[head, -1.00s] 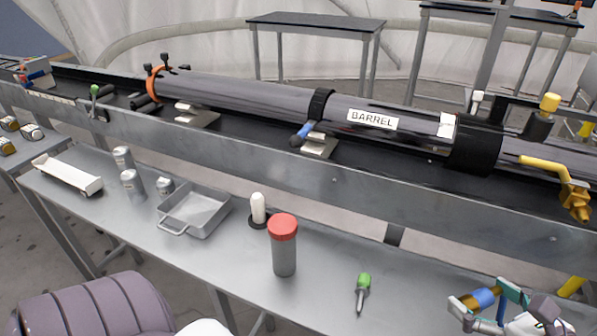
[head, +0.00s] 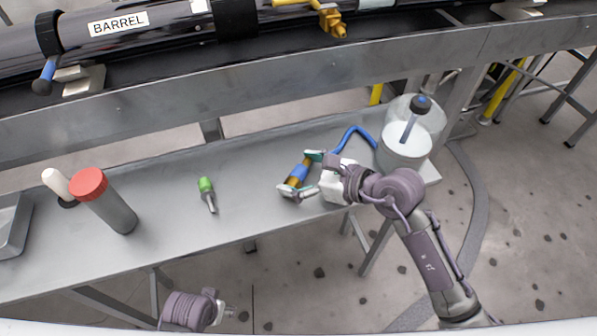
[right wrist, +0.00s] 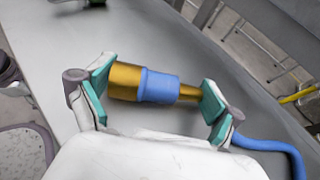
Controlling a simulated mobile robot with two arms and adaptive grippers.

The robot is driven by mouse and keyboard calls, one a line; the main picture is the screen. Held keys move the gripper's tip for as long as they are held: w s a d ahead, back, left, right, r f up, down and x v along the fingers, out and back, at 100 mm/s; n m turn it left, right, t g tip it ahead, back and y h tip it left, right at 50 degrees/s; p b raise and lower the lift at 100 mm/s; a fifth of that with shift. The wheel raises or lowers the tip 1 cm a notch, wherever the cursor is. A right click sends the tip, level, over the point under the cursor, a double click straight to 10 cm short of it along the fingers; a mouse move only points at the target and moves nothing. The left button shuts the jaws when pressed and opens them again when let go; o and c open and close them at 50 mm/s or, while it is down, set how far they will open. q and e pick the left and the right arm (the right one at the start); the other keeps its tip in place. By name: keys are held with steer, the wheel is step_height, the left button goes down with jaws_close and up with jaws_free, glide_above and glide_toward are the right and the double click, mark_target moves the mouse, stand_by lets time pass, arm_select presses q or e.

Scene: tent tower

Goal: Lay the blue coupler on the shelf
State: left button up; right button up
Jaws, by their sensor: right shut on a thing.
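The blue coupler (head: 298,174) is a brass-coloured cylinder with a blue band around its middle. My right gripper (head: 299,174) is shut on it, with one teal-padded finger at each end. The right wrist view shows the coupler (right wrist: 158,86) lying crosswise between the fingers. The long grey metal shelf (head: 255,205) lies beneath it. I cannot tell whether the coupler touches the surface. A purple joint of my left arm shows at the bottom of the head view; the left gripper's fingers do not show.
A blue hose (head: 352,132) curves behind my right gripper towards a clear container (head: 405,148) at the shelf's right end. A green-handled screwdriver (head: 206,190), a red-capped canister (head: 115,208) and a white-topped piece (head: 57,184) stand or lie to the left. Shelf between coupler and screwdriver is clear.

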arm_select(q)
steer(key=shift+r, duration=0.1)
arm_select(e)
steer(key=shift+f, duration=0.1)
steer(key=o, duration=1)
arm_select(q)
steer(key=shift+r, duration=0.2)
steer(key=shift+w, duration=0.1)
arm_select(e)
steer(key=shift+r, duration=0.2)
steer(key=v, duration=1)
steer(key=shift+s+d+r+p, duration=0.15)
steer(key=shift+s+d+p, duration=0.05)
steer(key=shift+d+p, duration=0.15)
steer(key=shift+s+d+r, duration=0.25)
steer(key=shift+s+d, duration=0.05)
steer(key=shift+d, duration=0.1)
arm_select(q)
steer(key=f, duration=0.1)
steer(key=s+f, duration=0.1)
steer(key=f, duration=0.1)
